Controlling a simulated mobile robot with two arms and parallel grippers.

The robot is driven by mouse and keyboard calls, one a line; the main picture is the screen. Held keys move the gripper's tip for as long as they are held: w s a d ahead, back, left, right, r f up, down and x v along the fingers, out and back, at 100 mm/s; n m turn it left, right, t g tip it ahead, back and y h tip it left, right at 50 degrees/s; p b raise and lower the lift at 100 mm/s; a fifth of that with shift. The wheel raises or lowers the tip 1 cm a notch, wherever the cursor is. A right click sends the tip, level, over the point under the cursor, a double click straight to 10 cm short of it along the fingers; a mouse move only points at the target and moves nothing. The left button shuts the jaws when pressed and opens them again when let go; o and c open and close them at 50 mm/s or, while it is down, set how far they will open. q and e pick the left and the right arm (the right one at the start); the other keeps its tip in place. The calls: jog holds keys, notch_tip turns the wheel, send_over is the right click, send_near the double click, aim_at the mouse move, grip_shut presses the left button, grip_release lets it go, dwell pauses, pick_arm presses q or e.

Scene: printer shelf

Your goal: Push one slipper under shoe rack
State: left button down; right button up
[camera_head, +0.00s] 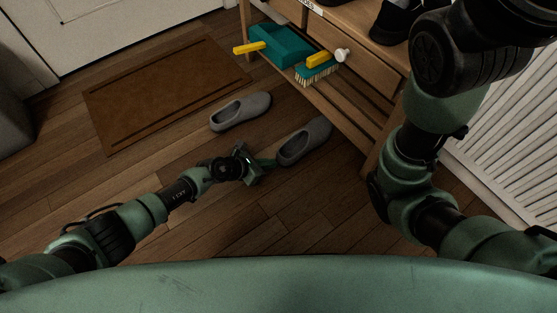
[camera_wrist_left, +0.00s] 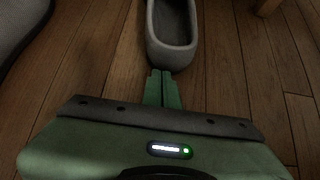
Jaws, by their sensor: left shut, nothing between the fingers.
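Two grey slippers lie on the wooden floor in front of the wooden shoe rack (camera_head: 355,118). The nearer slipper (camera_head: 304,142) lies by the rack's lower edge, with its toe end partly at or below the bottom shelf; the exact overlap is hard to tell. The other slipper (camera_head: 240,112) lies to its left, clear of the rack. My left gripper (camera_head: 270,163) is shut and empty, its fingertips at the heel of the nearer slipper. In the left wrist view, the shut fingers (camera_wrist_left: 162,88) point at that slipper's heel (camera_wrist_left: 172,52), touching or almost touching it. My right gripper is out of view.
A teal dustpan (camera_head: 282,48) and a brush (camera_head: 318,70) with yellow handles lie on the rack's lower shelf. Dark shoes (camera_head: 397,20) sit on top. A brown doormat (camera_head: 165,92) lies at left, and a white radiator (camera_head: 510,115) stands at right. The floor in front is clear.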

aim_at(303, 140)
pick_arm(q)
jog(key=shift+w+d+b, duration=1)
jog(key=shift+w+d, duration=1.1)
jog(key=shift+d, duration=0.3)
jog(key=shift+w+d+b, duration=2.35)
jog(key=shift+d, duration=0.25)
